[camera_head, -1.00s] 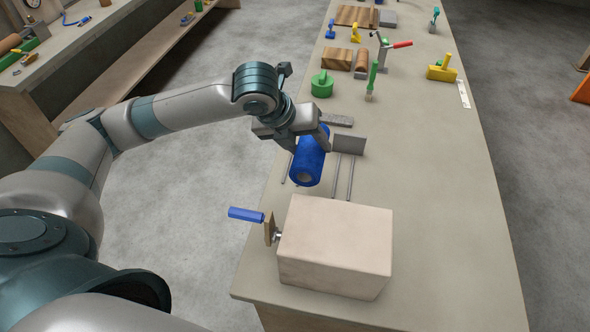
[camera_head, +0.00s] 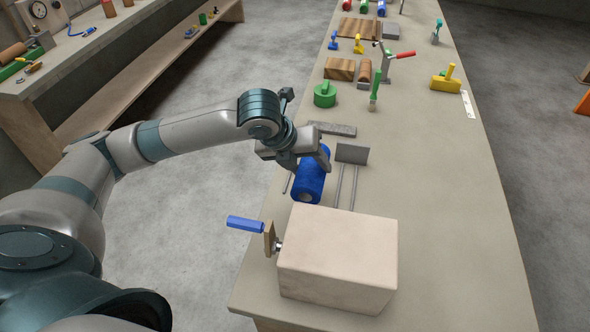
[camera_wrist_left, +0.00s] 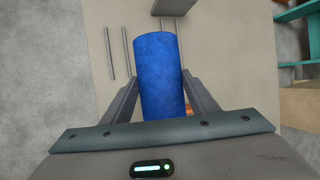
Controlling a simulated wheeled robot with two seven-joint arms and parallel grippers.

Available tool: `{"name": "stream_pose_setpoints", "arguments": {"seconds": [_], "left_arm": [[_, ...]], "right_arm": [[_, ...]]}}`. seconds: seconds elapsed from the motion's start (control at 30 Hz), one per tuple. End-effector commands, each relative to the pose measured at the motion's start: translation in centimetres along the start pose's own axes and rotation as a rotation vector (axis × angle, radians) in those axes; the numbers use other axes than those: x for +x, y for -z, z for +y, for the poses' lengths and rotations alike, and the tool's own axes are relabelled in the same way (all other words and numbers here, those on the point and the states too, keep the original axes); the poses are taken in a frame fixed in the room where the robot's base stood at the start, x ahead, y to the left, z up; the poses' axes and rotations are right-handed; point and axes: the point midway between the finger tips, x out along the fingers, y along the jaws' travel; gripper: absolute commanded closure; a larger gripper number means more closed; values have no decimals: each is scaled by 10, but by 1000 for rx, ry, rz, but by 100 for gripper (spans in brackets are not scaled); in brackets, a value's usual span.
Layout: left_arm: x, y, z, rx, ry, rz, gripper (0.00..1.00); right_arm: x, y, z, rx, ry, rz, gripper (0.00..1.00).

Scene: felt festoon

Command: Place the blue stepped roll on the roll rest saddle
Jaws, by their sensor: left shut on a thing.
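The blue stepped roll (camera_head: 309,184) is held between the fingers of my left gripper (camera_head: 308,160), near the left edge of the long bench. In the left wrist view, the roll (camera_wrist_left: 162,80) stands out between the two fingers. Thin grey rails (camera_head: 346,186) with an upright grey plate (camera_head: 352,153) are just right of the roll; these look like the roll rest saddle, but I cannot be sure. Another rail shows left of the roll. I cannot tell whether the roll touches the rails. My right gripper is not in view.
A large pale block (camera_head: 338,260) with a blue-handled crank (camera_head: 245,223) stands nearer on the bench (camera_head: 440,220). A flat grey bar (camera_head: 333,129) and a green round piece (camera_head: 324,95) lie beyond the roll. Several tools stand farther back.

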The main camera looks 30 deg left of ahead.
Motion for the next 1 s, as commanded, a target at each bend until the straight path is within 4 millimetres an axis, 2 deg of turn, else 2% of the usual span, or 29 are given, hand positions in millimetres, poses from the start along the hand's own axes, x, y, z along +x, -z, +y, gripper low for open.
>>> {"name": "stream_pose_setpoints", "arguments": {"seconds": [0.5,0.7,1.0], "left_arm": [[56,-57,62,-5,-2,-1,84],[70,-68,74,-2,0,-1,84],[72,-69,75,0,1,-2,84]], "right_arm": [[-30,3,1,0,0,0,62],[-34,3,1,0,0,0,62],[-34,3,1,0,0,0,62]]}}
